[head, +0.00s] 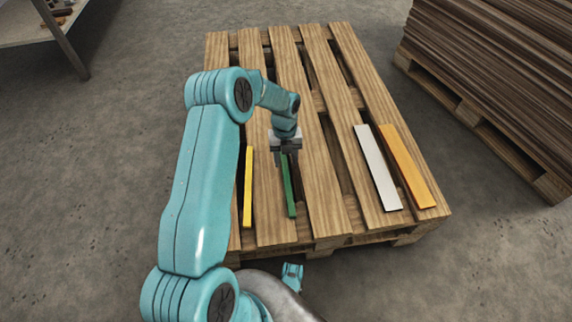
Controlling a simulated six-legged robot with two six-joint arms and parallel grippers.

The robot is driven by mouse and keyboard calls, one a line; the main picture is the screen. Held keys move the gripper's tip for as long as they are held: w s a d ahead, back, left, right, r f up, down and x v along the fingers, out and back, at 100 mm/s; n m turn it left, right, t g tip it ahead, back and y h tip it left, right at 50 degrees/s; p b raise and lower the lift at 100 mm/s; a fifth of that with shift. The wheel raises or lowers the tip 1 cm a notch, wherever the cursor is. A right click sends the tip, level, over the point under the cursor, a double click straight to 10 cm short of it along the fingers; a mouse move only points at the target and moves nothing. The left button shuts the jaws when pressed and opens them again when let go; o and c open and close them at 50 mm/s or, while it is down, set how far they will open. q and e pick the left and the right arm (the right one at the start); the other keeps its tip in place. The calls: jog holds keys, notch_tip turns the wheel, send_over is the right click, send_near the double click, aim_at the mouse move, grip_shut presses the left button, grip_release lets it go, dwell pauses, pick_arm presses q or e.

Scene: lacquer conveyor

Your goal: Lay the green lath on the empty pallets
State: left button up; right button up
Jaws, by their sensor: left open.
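The green lath (289,192) lies lengthwise on the slatted wooden pallet (322,205), near the middle of its front half. My left gripper (285,160) is open and points down at the far end of the green lath. The gripper hides that end, and I cannot tell whether its fingers are around the lath or just above it. My right gripper does not show.
A yellow lath (248,190) lies left of the green one. A white lath (378,168) and an orange lath (406,165) lie at the pallet's right. A stack of brown boards (500,70) stands at upper right, a table (35,35) at upper left. Concrete floor is clear between.

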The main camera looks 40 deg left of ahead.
pick_arm(q)
notch_tip(320, 180, up, 6)
jog(key=f+p, duration=0.1)
jog(key=p, duration=0.1)
jog(key=d+f+n, duration=0.1)
jog(key=d+n, duration=0.1)
jog(key=d, duration=0.1)
jog(key=s+d+f+n+h, duration=0.1)
jog(key=d+f+n, duration=0.1)
jog(key=d, duration=0.2)
jog(key=d+f+n, duration=0.2)
jog(key=d, duration=0.1)
jog(key=shift+s+d+n+t, duration=0.2)
jog(key=shift+n+t, duration=0.1)
jog(key=shift+n, duration=0.1)
jog(key=s+d+n, duration=0.1)
jog(key=d+n, duration=0.1)
jog(key=s+d+f+n, duration=0.1)
jog(key=d+n, duration=0.1)
jog(key=d, duration=0.1)
jog(key=s+d+f+n+h, duration=0.1)
jog(key=s+d+n, duration=0.1)
jog(key=shift+d+f, duration=0.25)
jog(key=shift+d, duration=0.15)
jog(key=s+d+n+t, duration=0.1)
jog(key=s+d+n, duration=0.9)
jog(key=s+n, duration=0.3)
jog(key=shift+f+n+h, duration=0.2)
jog(key=shift+n+h, duration=0.2)
jog(key=shift+n, duration=0.8)
